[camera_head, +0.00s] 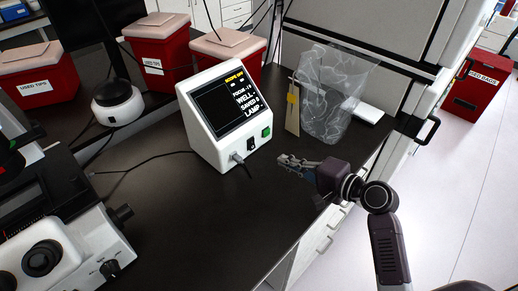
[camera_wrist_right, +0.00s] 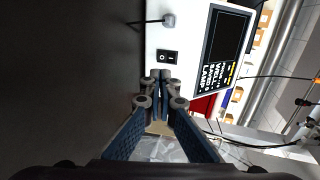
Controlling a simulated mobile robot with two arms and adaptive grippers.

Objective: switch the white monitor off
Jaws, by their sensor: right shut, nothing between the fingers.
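The white monitor (camera_head: 205,135) stands on the black bench, its slanted dark screen (camera_head: 213,108) lit with white and yellow text; the top line seems to read "SCOPE OFF". On its front are a black rocker switch (camera_head: 251,145), a green button (camera_head: 266,132) and a plugged cable. My right gripper (camera_head: 281,160) is shut and empty, in front of and to the right of the switch, apart from it in the head view. In the right wrist view the shut fingertips (camera_wrist_right: 158,82) appear just below the rocker switch (camera_wrist_right: 168,57); the green button is hidden there. My left gripper is not in view.
Red bins with pale lids (camera_head: 160,55) are behind. A microscope (camera_head: 60,250) is at lower left. The bench front is clear.

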